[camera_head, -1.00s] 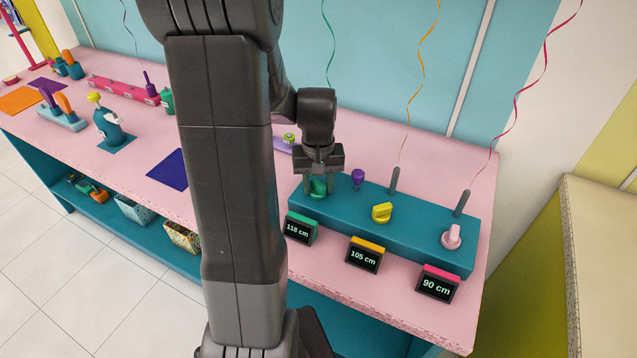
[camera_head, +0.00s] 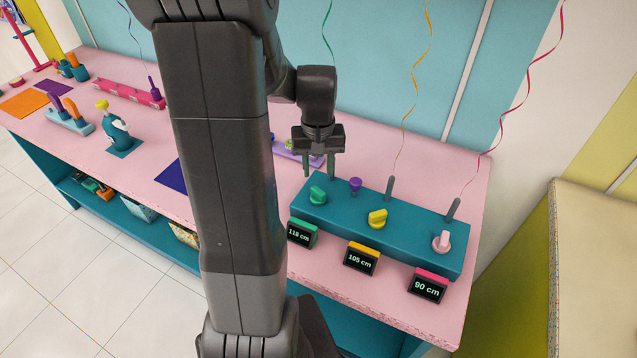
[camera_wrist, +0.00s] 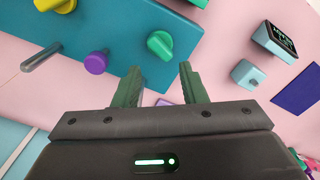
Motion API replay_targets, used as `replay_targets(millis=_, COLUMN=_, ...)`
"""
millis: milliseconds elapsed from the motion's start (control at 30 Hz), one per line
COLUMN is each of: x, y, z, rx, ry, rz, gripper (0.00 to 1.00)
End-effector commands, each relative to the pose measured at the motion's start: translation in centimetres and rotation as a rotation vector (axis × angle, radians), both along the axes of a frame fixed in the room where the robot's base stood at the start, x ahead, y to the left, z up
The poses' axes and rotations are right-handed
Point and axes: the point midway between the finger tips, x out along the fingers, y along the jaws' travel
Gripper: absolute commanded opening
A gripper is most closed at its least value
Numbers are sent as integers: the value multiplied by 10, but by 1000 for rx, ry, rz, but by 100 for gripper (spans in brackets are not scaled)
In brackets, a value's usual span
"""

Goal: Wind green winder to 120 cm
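The green winder (camera_head: 318,195) is a knob at the left end of the teal block (camera_head: 410,232). It also shows in the wrist view (camera_wrist: 160,45), ahead of my fingertips. The green-topped display (camera_head: 301,234) in front of it reads 118 cm. A green ribbon (camera_head: 328,40) hangs above the block, its lower part hidden behind my arm. My gripper (camera_head: 319,170) is above and behind the green winder, apart from it. In the wrist view my gripper (camera_wrist: 158,86) has its two fingers spread with nothing between them.
A purple knob (camera_head: 355,185) stands beside the green winder. The yellow winder (camera_head: 377,218) has a display (camera_head: 361,256) reading 105 cm; the pink winder (camera_head: 441,241) has one (camera_head: 428,285) reading 90 cm. Thin grey posts (camera_head: 390,188) rise at the block's back edge.

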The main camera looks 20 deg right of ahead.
Motion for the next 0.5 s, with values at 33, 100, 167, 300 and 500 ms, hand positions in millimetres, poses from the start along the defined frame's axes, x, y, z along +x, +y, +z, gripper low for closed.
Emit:
replay_targets(millis=33, x=0, y=0, z=9, rx=0, ry=0, rz=0, gripper=38)
replay_targets(millis=100, x=0, y=0, z=10, rx=0, ry=0, rz=0, gripper=38)
replay_targets(millis=167, x=0, y=0, z=9, rx=0, ry=1, rz=0, gripper=38)
replay_targets(millis=300, x=0, y=0, z=8, rx=0, ry=1, rz=0, gripper=38)
replay_targets(millis=500, x=0, y=0, z=-3, rx=0, ry=1, rz=0, gripper=38)
